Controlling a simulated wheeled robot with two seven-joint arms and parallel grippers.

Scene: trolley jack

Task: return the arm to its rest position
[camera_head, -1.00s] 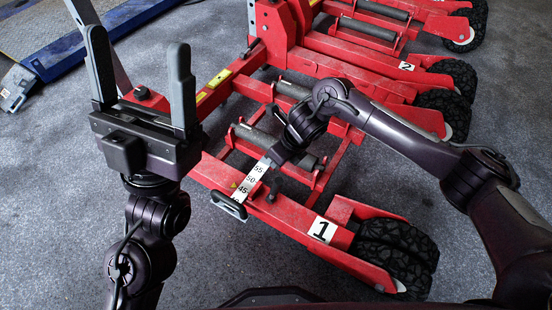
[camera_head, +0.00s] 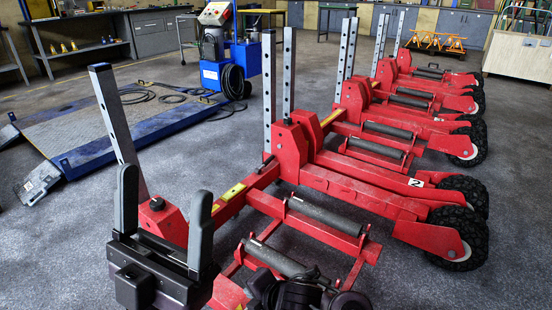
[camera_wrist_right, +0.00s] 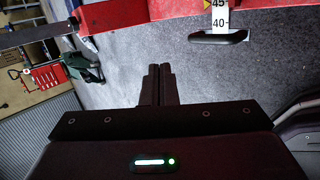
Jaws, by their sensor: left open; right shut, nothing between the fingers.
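My left gripper (camera_head: 164,197) stands upright at the lower left of the head view, its two grey fingers wide apart with nothing between them. In the right wrist view my right gripper (camera_wrist_right: 159,72) has its two dark fingers together, empty, over grey floor. Dark joints of my right arm (camera_head: 290,292) show at the bottom edge of the head view; its fingers are hidden there. The red trolley jack (camera_head: 262,190) lies beyond both. Its black handle (camera_wrist_right: 232,37) and white scale show in the right wrist view, apart from the right fingers.
More red jack units with black wheels (camera_head: 460,238) and grey rollers run back to the right. A blue-edged ramp plate (camera_head: 125,130) lies at the left. A blue machine (camera_head: 225,68) stands behind. Grey floor is clear between ramp and jack.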

